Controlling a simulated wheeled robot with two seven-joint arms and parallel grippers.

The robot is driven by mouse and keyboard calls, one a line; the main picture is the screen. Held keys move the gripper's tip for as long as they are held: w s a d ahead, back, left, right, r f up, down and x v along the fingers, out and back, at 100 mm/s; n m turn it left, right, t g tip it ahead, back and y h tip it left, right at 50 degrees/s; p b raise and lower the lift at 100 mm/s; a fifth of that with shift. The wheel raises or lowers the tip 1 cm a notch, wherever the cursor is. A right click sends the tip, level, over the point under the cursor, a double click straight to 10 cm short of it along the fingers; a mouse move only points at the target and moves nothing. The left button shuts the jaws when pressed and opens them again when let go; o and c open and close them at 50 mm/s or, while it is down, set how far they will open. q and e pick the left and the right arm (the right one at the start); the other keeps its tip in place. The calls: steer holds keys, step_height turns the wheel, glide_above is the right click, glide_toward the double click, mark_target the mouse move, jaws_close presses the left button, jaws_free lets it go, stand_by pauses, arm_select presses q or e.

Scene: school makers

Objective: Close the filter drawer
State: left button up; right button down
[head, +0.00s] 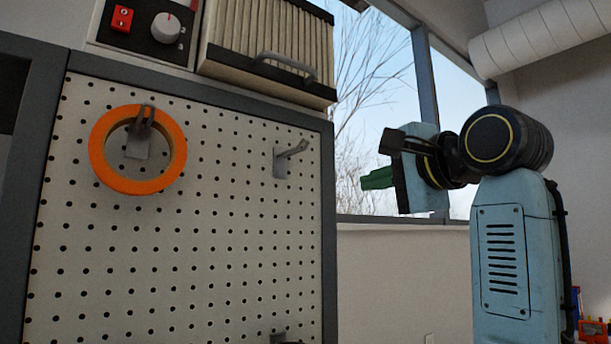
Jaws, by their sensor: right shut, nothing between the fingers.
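The filter drawer (268,55) is a box with a pleated cream front, dark trim and a grey bar handle (287,66) along its lower edge. It sits at the top of the pegboard, and its top is cut off by the picture's edge. It appears to stick out past the control panel beside it; how far is hard to tell. My right gripper (376,179), with green fingers, is shut and empty. It is to the right of the drawer and lower, apart from it, in front of the window. My left gripper is not in view.
A control panel (150,28) with a red switch and a dial is left of the drawer. Below is a pegboard (225,235) with an orange ring (103,165) on a hook and an empty hook (284,160). A white duct (540,33) runs at upper right.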

steer(key=s+a+r+y, duration=0.2)
steer(key=s+r+y, duration=0.1)
steer(key=s+r, duration=1.25)
steer(key=p, duration=0.6)
glide_toward(294, 63)
steer(key=x, duration=0.7)
